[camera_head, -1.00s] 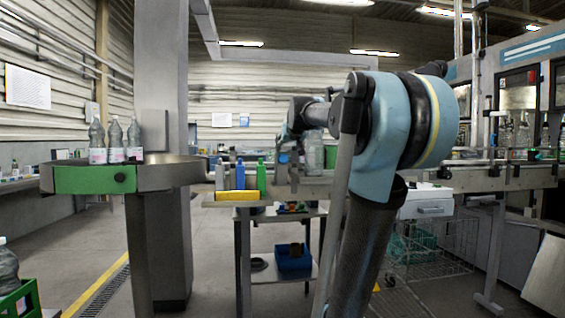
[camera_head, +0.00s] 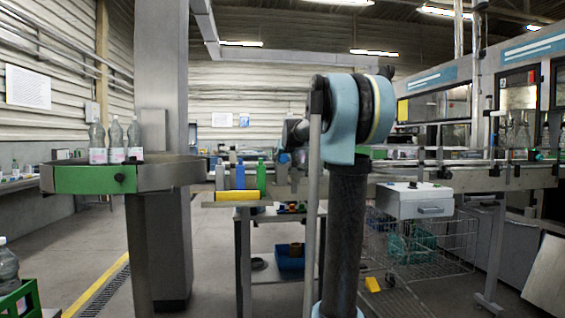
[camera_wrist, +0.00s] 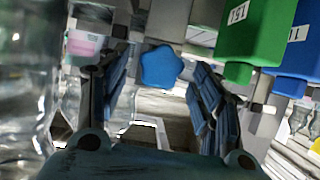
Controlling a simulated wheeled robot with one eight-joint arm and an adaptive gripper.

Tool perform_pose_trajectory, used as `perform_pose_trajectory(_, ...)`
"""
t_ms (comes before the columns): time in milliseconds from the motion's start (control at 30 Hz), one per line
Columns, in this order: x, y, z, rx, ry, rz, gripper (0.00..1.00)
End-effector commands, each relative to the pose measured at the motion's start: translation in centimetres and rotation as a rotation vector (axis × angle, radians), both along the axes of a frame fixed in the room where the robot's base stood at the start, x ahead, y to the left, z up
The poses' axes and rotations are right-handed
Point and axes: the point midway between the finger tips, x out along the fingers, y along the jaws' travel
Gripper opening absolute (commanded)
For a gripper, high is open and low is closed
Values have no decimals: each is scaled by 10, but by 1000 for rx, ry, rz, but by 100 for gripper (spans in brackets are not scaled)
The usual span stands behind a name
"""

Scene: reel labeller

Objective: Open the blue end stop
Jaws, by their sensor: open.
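In the wrist view a blue star-shaped knob (camera_wrist: 161,67) sits in the gap between the two fingers of my gripper (camera_wrist: 157,90). It is on a grey metal upright, and I take it as part of the blue end stop. My gripper is open, with a dark ribbed finger on each side of the knob. Whether either finger touches the knob cannot be told. In the head view my arm hides most of the gripper and the knob.
In the head view a yellow piece (camera_head: 238,196) lies on a ledge, and a white drawer unit (camera_head: 412,202) stands right.

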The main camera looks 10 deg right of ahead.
Motion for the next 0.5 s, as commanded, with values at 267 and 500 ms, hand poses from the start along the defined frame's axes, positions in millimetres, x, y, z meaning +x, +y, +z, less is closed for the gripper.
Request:
perform_pose_trajectory(267,24,0,-10,0,0,0,60)
perform_pose_trajectory(500,29,0,-12,0,0,0,60)
